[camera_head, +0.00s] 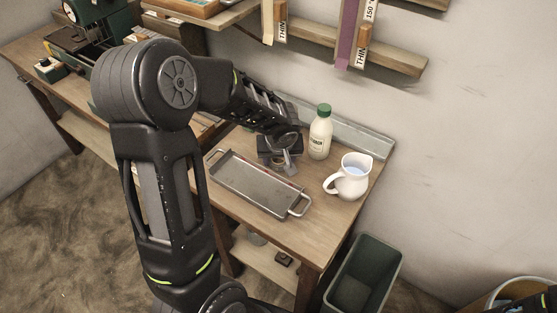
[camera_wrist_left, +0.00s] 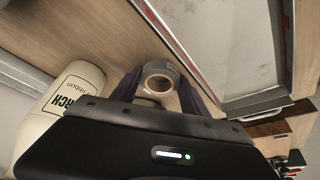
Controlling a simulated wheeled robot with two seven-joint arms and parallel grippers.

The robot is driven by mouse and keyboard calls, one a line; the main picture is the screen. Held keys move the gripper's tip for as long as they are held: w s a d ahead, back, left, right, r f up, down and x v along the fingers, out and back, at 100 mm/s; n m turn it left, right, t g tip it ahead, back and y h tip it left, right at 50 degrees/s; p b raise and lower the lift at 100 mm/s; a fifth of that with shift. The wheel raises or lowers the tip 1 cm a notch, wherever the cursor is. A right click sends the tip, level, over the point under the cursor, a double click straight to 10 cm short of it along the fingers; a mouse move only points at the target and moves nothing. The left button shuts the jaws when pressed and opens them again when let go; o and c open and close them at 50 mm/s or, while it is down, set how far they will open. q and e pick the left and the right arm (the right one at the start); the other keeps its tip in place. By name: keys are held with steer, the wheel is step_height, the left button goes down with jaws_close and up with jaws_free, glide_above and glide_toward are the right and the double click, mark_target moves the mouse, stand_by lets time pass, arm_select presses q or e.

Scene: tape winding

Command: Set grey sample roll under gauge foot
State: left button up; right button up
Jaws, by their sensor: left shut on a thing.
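My left gripper (camera_head: 280,153) reaches over the right-hand part of the bench and points down. It is shut on the grey sample roll (camera_head: 284,166), just beyond the tray's far edge. In the left wrist view the roll (camera_wrist_left: 160,78) shows as a grey ring with a pale core between the two dark fingers (camera_wrist_left: 160,90). I cannot tell whether the roll touches the bench top. The gauge foot cannot be made out. A green machine (camera_head: 86,34) stands at the far left end of the bench. My right gripper is not in view.
A metal tray (camera_head: 248,186) lies in front of the gripper. A white bottle with a green cap (camera_head: 320,137) and a white jug (camera_head: 350,180) stand to the right. My arm hides the middle of the bench. A bin (camera_head: 365,275) is on the floor.

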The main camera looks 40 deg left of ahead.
arm_select(q)
steer(key=shift+r, duration=0.15)
step_height(320, 180, up, 10)
stand_by(0.4)
stand_by(0.5)
